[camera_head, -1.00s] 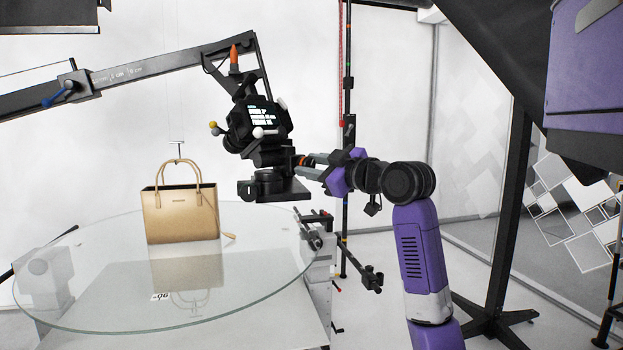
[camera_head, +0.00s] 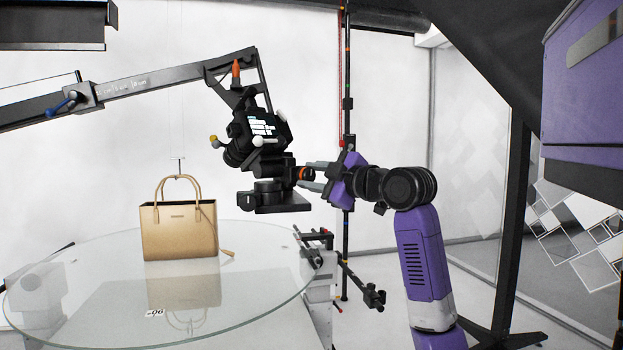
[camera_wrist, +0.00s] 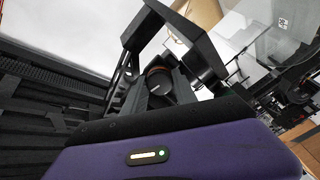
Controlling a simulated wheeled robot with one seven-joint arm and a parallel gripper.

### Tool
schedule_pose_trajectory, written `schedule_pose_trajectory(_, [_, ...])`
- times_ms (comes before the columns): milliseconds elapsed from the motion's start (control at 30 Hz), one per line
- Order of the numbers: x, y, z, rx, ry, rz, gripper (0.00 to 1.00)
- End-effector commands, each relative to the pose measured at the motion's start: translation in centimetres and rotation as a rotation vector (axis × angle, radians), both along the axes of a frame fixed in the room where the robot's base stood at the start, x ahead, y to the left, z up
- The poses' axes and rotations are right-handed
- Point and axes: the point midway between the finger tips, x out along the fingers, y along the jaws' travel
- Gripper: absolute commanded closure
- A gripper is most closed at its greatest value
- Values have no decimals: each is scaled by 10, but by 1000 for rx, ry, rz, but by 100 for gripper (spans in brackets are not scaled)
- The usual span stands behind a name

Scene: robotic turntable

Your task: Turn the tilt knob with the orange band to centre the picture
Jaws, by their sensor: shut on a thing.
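The tilt knob (camera_head: 303,174) with its orange band sticks out from the right side of the black camera head (camera_head: 258,135). In the wrist view the knob (camera_wrist: 160,80) shows as a dark round end with an orange rim. My gripper (camera_head: 309,175) reaches it from the right, with one grey finger above and one below, and is shut on it. The camera's small screen (camera_head: 263,125) is lit; its content is too small to read. A tan handbag (camera_head: 180,229) stands upright on the glass turntable (camera_head: 95,290), left of and below the camera.
A long boom arm (camera_head: 150,77) carries the camera head from the upper left. A dark vertical pole (camera_head: 347,100) stands behind my gripper. A clamp arm (camera_head: 365,290) juts out below, by the turntable's right edge. A thick dark stand (camera_head: 508,240) is at right.

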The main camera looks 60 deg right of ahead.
Motion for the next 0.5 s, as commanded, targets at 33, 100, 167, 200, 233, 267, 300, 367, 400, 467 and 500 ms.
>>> schedule_pose_trajectory(33, [0,0,-1,2,2,0,100])
schedule_pose_trajectory(100, [0,0,-1,2,2,0,100])
schedule_pose_trajectory(167, [0,0,-1,3,1,0,100])
schedule_pose_trajectory(200, [0,0,-1,3,1,0,100])
schedule_pose_trajectory(233, [0,0,-1,3,1,0,61])
schedule_pose_trajectory(267, [0,0,-1,2,1,0,55])
schedule_pose_trajectory(300, [0,0,-1,2,1,0,47])
schedule_pose_trajectory(367, [0,0,-1,2,1,0,45])
schedule_pose_trajectory(400, [0,0,0,2,0,1,45])
schedule_pose_trajectory(467, [0,0,0,2,0,1,45])
schedule_pose_trajectory(500, [0,0,0,2,0,1,45])
